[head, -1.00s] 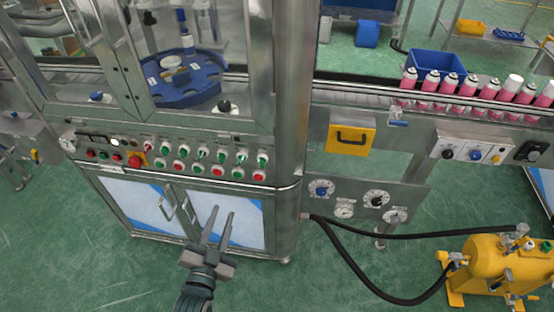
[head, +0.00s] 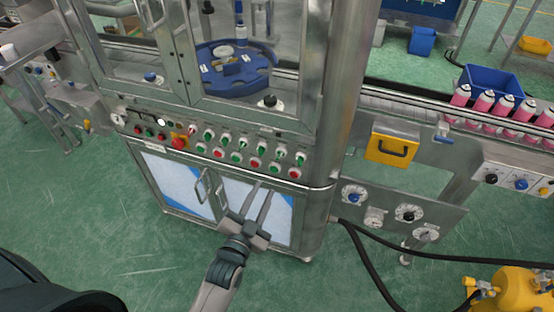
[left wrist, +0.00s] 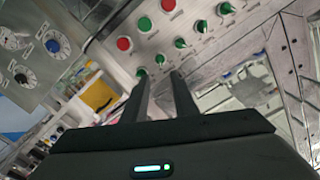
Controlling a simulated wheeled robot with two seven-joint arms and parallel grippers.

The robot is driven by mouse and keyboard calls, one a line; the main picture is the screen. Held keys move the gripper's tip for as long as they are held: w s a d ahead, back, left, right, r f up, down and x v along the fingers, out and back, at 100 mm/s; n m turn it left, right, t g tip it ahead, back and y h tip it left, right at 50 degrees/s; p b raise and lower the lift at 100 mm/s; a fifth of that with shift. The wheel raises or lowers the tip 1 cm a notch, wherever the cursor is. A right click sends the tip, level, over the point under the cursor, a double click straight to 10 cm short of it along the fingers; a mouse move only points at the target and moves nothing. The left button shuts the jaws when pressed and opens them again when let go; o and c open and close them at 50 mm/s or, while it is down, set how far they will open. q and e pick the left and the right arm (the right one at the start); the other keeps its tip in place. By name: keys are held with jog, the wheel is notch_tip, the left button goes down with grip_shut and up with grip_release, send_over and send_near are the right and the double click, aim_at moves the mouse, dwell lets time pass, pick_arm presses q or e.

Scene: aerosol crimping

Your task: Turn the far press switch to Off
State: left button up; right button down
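The press control panel (head: 215,150) runs across the front of the machine cabinet, with a row of green switch knobs above red and green buttons. The rightmost green knob (head: 300,158) is at the panel's right end. I cannot tell which knob is the far press switch, or read its setting. My left gripper (head: 264,188) is in front of the cabinet doors, just below the panel in the picture. Its fingers are apart and empty. In the left wrist view the fingers (left wrist: 160,82) point toward the knobs and buttons (left wrist: 180,43), without visible contact. My right gripper is not in view.
A metal corner post (head: 337,115) stands right of the panel. A dial panel (head: 385,200), a yellow drawer (head: 391,148) and pink cans (head: 484,104) on the conveyor lie further right. Black hoses run to a yellow tank (head: 520,290).

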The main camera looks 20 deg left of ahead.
aim_at(278, 158)
pick_arm(q)
jog(key=w+p, duration=0.3)
jog(key=w, duration=1)
jog(key=shift+d, duration=0.2)
jog(key=shift+c, duration=0.4)
grip_shut()
